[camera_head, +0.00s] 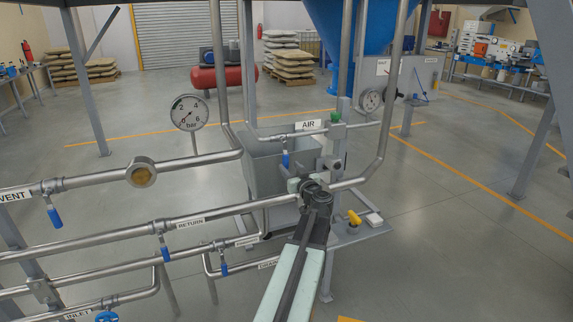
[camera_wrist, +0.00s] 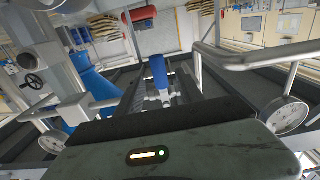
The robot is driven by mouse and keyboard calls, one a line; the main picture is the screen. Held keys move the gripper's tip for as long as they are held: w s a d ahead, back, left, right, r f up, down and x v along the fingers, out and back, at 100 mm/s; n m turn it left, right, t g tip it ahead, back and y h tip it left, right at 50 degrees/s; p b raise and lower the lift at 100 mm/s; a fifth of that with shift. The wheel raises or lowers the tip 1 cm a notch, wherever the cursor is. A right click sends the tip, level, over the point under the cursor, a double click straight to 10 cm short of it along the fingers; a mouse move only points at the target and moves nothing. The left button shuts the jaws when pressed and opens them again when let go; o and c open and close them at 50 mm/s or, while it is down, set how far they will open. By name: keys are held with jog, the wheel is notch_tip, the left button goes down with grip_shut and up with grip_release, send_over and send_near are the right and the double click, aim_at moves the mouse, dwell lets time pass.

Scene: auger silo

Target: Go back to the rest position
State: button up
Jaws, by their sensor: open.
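My gripper (camera_head: 303,184) is at the far end of my outstretched arm, in the middle of the head view, among the pipes in front of the grey bin. It is small there and its fingers are partly hidden. Its jaws are open and I see nothing held in them. In the wrist view the dark wrist housing with a small lit indicator fills the bottom. A blue valve handle (camera_wrist: 158,70) hangs just ahead of it. The AIR pipe in the head view carries a blue handle (camera_head: 285,160) near my gripper.
Pipes cross on the left, including the RETURN pipe (camera_head: 110,237) with blue handles. A pressure gauge (camera_head: 189,113) and a second gauge (camera_head: 371,100) stand near the bin (camera_head: 262,160). Open floor (camera_head: 440,240) lies at right.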

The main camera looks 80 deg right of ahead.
jog(key=shift+v, duration=1.1)
